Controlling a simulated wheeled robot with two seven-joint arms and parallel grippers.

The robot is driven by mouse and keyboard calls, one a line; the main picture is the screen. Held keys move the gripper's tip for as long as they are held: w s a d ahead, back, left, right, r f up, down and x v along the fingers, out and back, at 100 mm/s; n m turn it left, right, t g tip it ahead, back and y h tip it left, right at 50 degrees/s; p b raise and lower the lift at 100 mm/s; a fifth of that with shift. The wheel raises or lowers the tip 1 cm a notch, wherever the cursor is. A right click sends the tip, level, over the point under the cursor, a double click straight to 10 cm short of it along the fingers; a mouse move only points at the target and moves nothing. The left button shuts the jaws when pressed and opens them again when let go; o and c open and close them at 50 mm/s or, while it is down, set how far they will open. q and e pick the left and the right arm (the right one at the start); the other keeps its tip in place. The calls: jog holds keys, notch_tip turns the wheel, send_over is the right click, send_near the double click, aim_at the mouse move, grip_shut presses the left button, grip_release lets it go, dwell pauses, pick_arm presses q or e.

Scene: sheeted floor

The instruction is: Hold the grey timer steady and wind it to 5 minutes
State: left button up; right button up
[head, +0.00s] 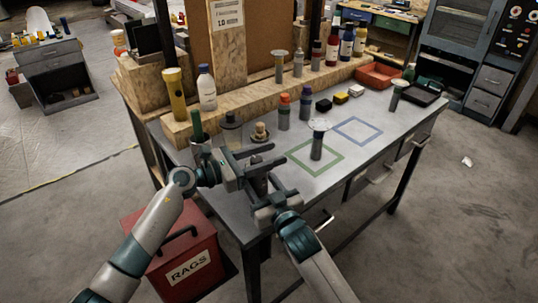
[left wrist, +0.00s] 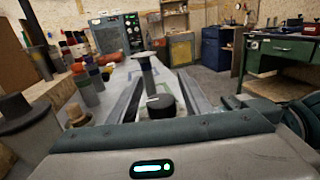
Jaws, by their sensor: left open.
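My left gripper (head: 277,154) is open above the near left part of the bench, its fingers pointing right; they also show in the left wrist view (left wrist: 160,78).
The grey bench (head: 365,155) has green (head: 300,166) and blue (head: 358,118) outlined squares. A wooden ledge (head: 240,105) carries bottles. A red tray (head: 378,74) is at the far end. A red rags bin (head: 205,245) stands below.

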pick_arm(q)
jog(key=c, duration=1.1)
jog(key=shift+f+m+g, duration=0.1)
jog(key=shift+m+g, duration=0.2)
jog(key=shift+g, duration=0.2)
jog(key=shift+s+d+m+g+h, duration=0.1)
jog(key=shift+s+m+g+h, duration=0.2)
jog(key=shift+m+g, duration=0.8)
jog(key=shift+s+m+g+h, duration=0.3)
jog(key=shift+m+g, duration=0.35)
jog(key=shift+g, duration=0.9)
jog(key=shift+s+d+m+g+h, duration=0.1)
jog(key=shift+s+m+g+h, duration=0.2)
jog(key=shift+m+g, duration=0.8)
pick_arm(e)
jog(key=shift+s+r, duration=0.1)
pick_arm(q)
jog(key=shift+s+g, duration=0.1)
jog(key=shift+g, duration=0.25)
jog(key=o, duration=1.1)
